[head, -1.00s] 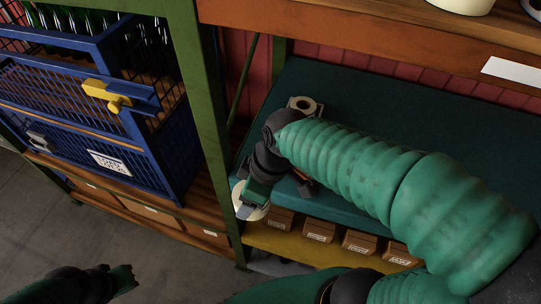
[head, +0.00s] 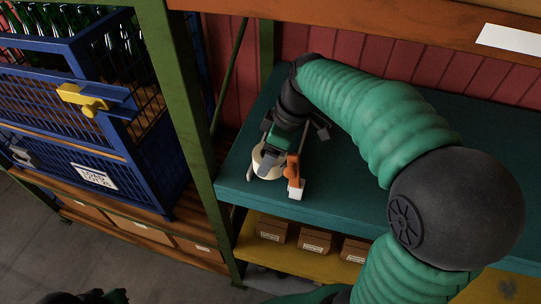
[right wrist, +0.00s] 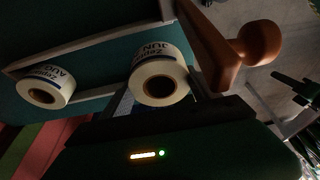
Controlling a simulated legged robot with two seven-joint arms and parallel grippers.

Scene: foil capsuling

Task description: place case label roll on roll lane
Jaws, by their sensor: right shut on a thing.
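My right gripper (head: 275,150) is shut on a cream label roll (head: 262,165) at the front left of the teal shelf top (head: 350,196). In the right wrist view the held roll (right wrist: 160,82) has a dark core and printing that reads "JUN". Whether it touches the surface is not clear. A second roll (right wrist: 45,88), printed "AUG", sits further along between pale rails (right wrist: 85,40), which look like the roll lane. In the head view the lane is mostly hidden by my right arm. My left gripper (head: 92,297) shows only as a dark piece at the bottom edge.
An orange-brown knobbed handle (head: 293,167) stands close beside the held roll; it also shows in the right wrist view (right wrist: 258,43). A green post (head: 180,120) and a blue cage of bottles (head: 110,140) are to the left. Boxes (head: 314,240) sit below.

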